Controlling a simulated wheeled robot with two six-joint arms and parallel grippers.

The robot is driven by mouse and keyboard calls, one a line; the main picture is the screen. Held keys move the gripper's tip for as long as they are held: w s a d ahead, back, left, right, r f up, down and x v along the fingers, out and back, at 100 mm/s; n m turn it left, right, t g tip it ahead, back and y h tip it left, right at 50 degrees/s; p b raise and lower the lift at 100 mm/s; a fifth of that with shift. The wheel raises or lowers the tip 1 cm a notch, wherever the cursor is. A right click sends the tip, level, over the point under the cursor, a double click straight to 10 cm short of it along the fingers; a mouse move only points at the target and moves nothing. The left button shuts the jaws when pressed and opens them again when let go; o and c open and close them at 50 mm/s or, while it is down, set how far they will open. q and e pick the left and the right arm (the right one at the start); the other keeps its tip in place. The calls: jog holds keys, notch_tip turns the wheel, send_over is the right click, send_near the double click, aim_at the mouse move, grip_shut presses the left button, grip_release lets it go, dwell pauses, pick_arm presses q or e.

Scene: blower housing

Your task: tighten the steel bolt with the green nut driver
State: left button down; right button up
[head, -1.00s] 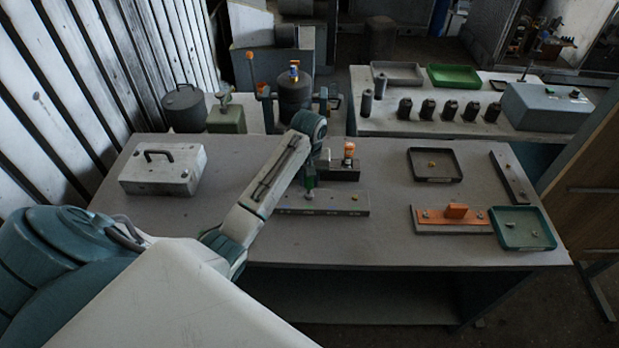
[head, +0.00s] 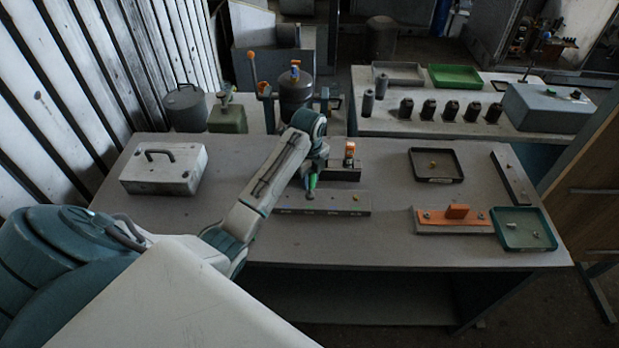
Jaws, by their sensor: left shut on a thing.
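My left gripper (head: 311,174) is shut on the green nut driver (head: 312,183), above the long grey block (head: 338,204) in the middle of the bench. The driver points down and leans slightly. Its lower end is at the steel bolt (head: 310,195) on the block; I cannot tell whether it is seated on the bolt head or just above it. The arm hides part of the driver and the block's left end. A brass-coloured bolt (head: 356,197) stands farther right on the same block. My right gripper is out of view.
A dark stand with an orange-topped tool (head: 349,150) is just behind the block. Right are a black tray (head: 412,169), an orange plate (head: 440,218) on a grey base and a green tray (head: 500,238) with small parts. A grey case (head: 190,185) sits left.

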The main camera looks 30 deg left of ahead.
pick_arm(q)
jog(key=shift+m, duration=0.8)
jog(key=c, duration=1.7)
grip_release()
grip_shut()
jog(key=shift+r, duration=0.15)
